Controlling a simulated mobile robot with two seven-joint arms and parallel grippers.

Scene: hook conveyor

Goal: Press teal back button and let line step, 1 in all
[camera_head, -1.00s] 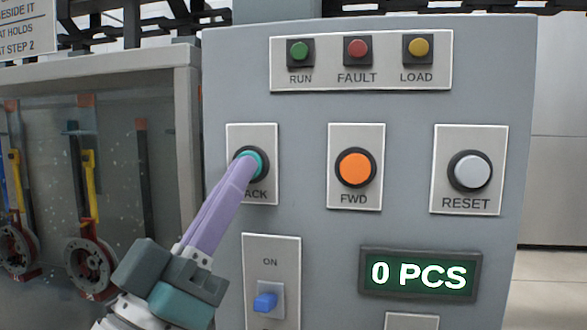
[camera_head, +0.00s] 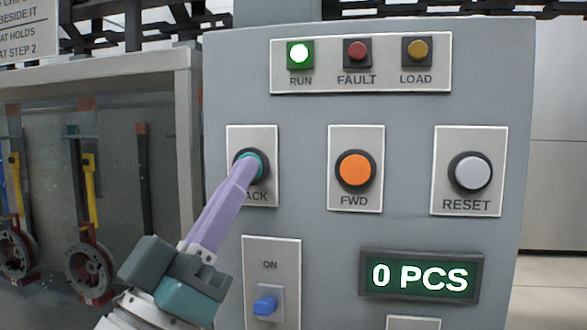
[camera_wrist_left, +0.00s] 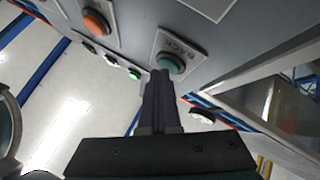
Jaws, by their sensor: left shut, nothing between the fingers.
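The teal BACK button (camera_head: 259,158) sits in a black ring on its plate at the left of the grey control panel (camera_head: 310,225). My left gripper (camera_head: 247,165) is shut and empty, its purple fingertips over the button's face and covering part of the label. In the head view the tips appear to touch the button. The teal button also shows in the left wrist view (camera_wrist_left: 170,64), just past the fingertips. The RUN lamp (camera_head: 300,55) glows bright green. The counter display (camera_head: 421,276) reads 0 PCS. My right gripper is in neither view.
The orange FWD button (camera_head: 355,170) and grey RESET button (camera_head: 471,173) are to the right. A blue ON switch (camera_head: 265,305) is below. The red FAULT lamp (camera_head: 357,53) and yellow LOAD lamp (camera_head: 417,50) look dim. At left, a line carries hanging yellow hooks (camera_head: 90,178) with round parts (camera_head: 91,268).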

